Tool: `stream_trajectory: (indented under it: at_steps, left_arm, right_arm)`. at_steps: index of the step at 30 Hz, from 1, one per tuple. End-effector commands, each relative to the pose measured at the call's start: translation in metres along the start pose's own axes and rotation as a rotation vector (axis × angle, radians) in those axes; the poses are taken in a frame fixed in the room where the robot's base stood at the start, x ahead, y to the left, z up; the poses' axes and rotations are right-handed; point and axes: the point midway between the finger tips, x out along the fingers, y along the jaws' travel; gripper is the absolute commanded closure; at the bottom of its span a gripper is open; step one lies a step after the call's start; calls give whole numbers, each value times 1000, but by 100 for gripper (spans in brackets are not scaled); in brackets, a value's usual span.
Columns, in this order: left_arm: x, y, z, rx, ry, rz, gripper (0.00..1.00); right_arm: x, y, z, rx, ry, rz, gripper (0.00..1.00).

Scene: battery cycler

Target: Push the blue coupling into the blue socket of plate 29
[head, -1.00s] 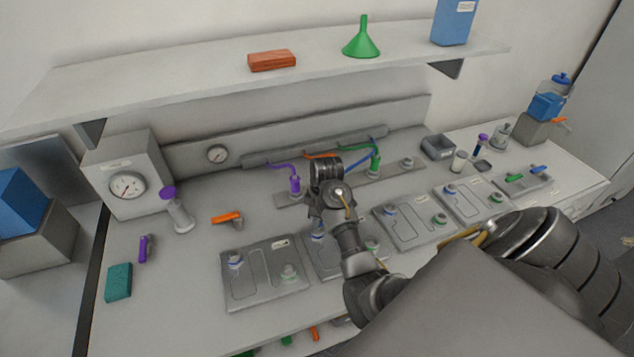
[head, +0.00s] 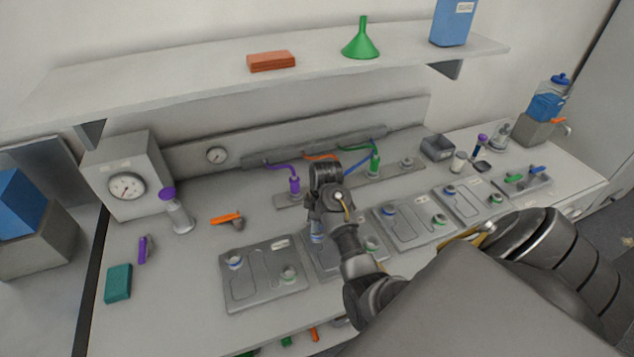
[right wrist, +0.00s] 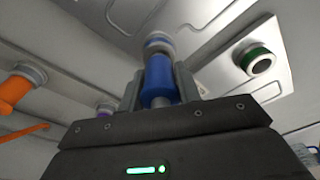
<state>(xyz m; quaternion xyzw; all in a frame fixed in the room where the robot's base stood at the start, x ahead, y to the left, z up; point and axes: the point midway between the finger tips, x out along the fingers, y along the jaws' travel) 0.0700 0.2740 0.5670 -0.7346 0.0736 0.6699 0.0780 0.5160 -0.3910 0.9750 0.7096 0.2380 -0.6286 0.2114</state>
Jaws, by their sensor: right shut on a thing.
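My right gripper (right wrist: 158,90) is shut on the blue coupling (right wrist: 158,76), a blue cylinder between its fingers in the right wrist view. The coupling's far end is right at a blue-ringed socket (right wrist: 158,43) and looks in line with it. I cannot tell whether it is seated. In the head view my right gripper (head: 318,226) is over the back left of the second plate from the left (head: 345,262). My wrist hides much of this plate, and its number cannot be read. Its green-ringed socket (right wrist: 258,60) is free. My left gripper is not in view.
Other plates stand on both sides: one at the left (head: 262,290) and one at the right (head: 415,233). Behind is a manifold rail with a purple coupling (head: 295,185) and a green coupling (head: 375,164). A shelf (head: 200,70) overhangs the back of the bench.

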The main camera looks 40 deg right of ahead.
Motion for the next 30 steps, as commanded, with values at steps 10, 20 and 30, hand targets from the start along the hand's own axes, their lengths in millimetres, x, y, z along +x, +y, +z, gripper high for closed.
stream_trajectory:
  at_steps: [10, 20, 30]
  left_arm:
    - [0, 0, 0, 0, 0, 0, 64]
    - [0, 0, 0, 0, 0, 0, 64]
    - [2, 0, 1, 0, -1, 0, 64]
  right_arm:
    - [7, 0, 1, 0, 0, 0, 98]
    - [8, 0, 1, 0, 0, 0, 98]
    - [15, 0, 2, 0, -1, -1, 98]
